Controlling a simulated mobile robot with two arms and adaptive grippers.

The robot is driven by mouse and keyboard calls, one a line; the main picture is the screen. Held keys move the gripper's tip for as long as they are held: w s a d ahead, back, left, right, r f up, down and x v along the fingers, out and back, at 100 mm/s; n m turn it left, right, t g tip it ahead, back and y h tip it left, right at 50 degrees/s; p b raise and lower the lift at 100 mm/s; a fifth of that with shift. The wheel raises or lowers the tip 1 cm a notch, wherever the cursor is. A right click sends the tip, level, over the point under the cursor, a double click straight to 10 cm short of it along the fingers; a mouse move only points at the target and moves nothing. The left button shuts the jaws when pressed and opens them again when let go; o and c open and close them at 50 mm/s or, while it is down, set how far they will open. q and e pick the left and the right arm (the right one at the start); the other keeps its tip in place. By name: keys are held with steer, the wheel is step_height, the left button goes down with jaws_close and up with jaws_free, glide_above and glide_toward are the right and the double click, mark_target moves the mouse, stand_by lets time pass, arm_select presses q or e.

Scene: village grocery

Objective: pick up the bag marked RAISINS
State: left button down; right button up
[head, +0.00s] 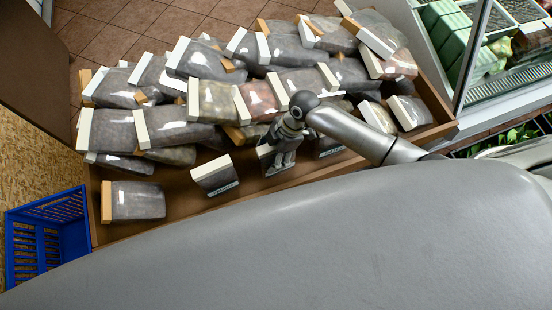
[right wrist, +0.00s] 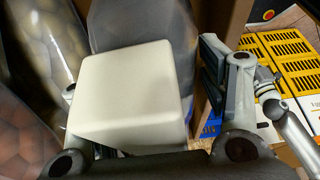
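Many clear plastic bags with white or orange header blocks lie in a brown bin (head: 170,217) in the head view. No marking is legible, so I cannot tell which bag is RAISINS. My right gripper (head: 283,160) points down at the front of the bin, among the front bags. In the right wrist view its fingers (right wrist: 150,100) stand apart on both sides of a bag's white header block (right wrist: 125,90). A gap shows between the block and the right-hand finger. The bag's body is mostly hidden.
A blue basket (head: 22,238) stands at the bin's left end. A glass-fronted display case (head: 500,85) is at the right. A bag with a white header (head: 215,172) stands left of my right gripper.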

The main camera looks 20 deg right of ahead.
jaws_close()
steer(key=shift+w+r, duration=0.1)
steer(key=shift+r, duration=0.05)
